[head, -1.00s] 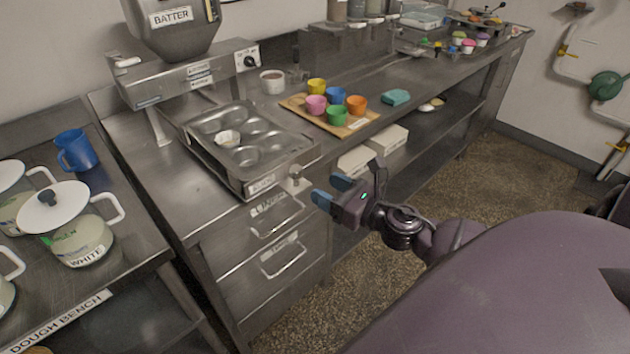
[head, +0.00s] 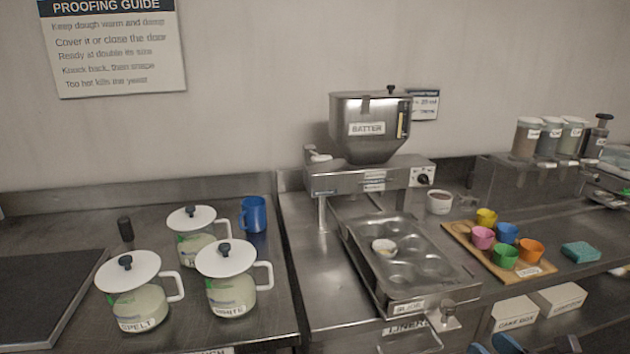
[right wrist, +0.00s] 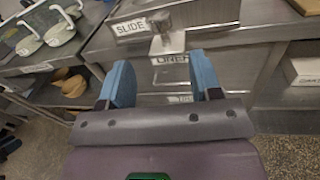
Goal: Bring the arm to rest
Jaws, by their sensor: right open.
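My right gripper (head: 494,344) shows only at the bottom edge of the head view, its blue fingertips below the front of the muffin tray. In the right wrist view my right gripper (right wrist: 163,85) has its two blue fingers apart with nothing between them. The gap to the drawers is hard to judge. The rest of my right arm is out of the head view. My left gripper is not in view.
A muffin tray (head: 464,286) with one paper liner (head: 384,246) sits under the batter hopper (head: 370,125). A board (head: 467,236) of coloured cups and a teal sponge (head: 580,252) lie to the right. Lidded jars (head: 228,285) and a blue mug (head: 253,214) stand left.

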